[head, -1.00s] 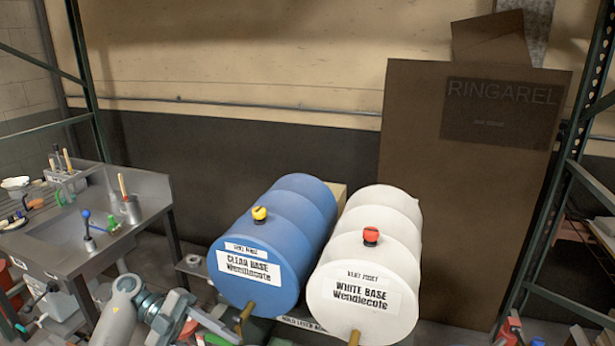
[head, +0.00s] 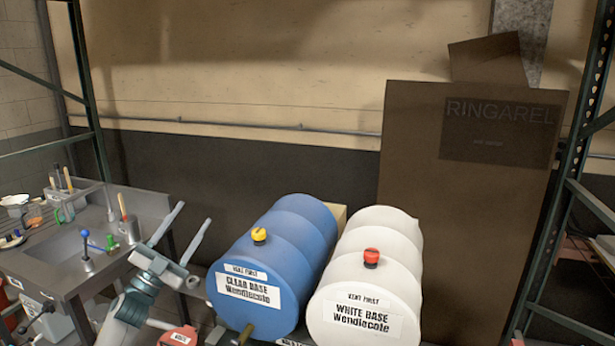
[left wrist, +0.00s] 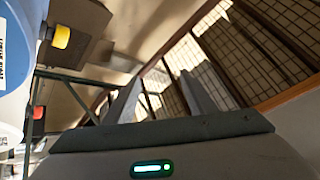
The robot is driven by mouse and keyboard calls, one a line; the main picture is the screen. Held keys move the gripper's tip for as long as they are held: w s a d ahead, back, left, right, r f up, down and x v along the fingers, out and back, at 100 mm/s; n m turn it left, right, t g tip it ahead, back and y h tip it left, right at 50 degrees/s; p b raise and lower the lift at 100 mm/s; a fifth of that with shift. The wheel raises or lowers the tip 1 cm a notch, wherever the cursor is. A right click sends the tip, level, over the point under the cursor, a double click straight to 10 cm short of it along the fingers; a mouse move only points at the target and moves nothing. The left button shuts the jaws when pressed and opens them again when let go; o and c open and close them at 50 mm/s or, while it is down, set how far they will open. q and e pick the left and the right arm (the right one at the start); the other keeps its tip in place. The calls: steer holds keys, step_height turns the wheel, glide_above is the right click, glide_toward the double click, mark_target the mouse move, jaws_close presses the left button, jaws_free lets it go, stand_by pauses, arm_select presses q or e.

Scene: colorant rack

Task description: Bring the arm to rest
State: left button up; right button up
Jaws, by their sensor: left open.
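My left gripper (head: 181,232) is raised in front of the sink bench, left of the blue drum. Its two fingers point up and are spread apart with nothing between them. In the left wrist view the fingers (left wrist: 160,98) also stand apart and empty, against the ceiling and a mesh panel. My right gripper is not in view.
A blue drum (head: 290,248) with a yellow cap (head: 259,235) lies right of my gripper. A white drum (head: 388,240) with a red cap (head: 371,257) lies beside it. A metal sink bench (head: 150,200) stands at left. A brown cardboard box (head: 410,150) stands behind at right.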

arm_select(q)
steer(key=w+a+f+n+g+y, duration=0.2)
steer(key=w+a+f+n+y, duration=0.6)
steer(key=a+f+n+y, duration=0.55)
steer(key=s+d+f+g, duration=0.2)
steer(key=s+f, duration=0.4)
steer(key=f, duration=0.8)
steer(key=s+d+f+g+y+b, duration=0.1)
steer(key=s+d+f+g, duration=0.15)
steer(key=s+f, duration=0.75)
steer(key=s+d+f+g, duration=0.2)
steer(key=f+g, duration=0.1)
steer(key=f, duration=1.5)
steer(key=s+d+f+g, duration=0.2)
steer(key=s+f+g, duration=0.1)
steer(key=s+f, duration=0.9)
steer(key=s+d+f+g, duration=0.2)
steer(key=s+f, duration=0.9)
steer(key=s, duration=0.3)
steer(key=s+d+f+g, duration=0.2)
steer(key=s+f, duration=0.1)
steer(key=s, duration=0.9)
steer(key=s+d+f+g+b, duration=0.1)
steer(key=s+f, duration=0.3)
steer(key=s, duration=0.8)
steer(key=s+d+f+g, duration=0.2)
steer(key=s+d+f, duration=0.1)
steer(key=s, duration=1)
steer(key=shift+f+g+h, duration=0.35)
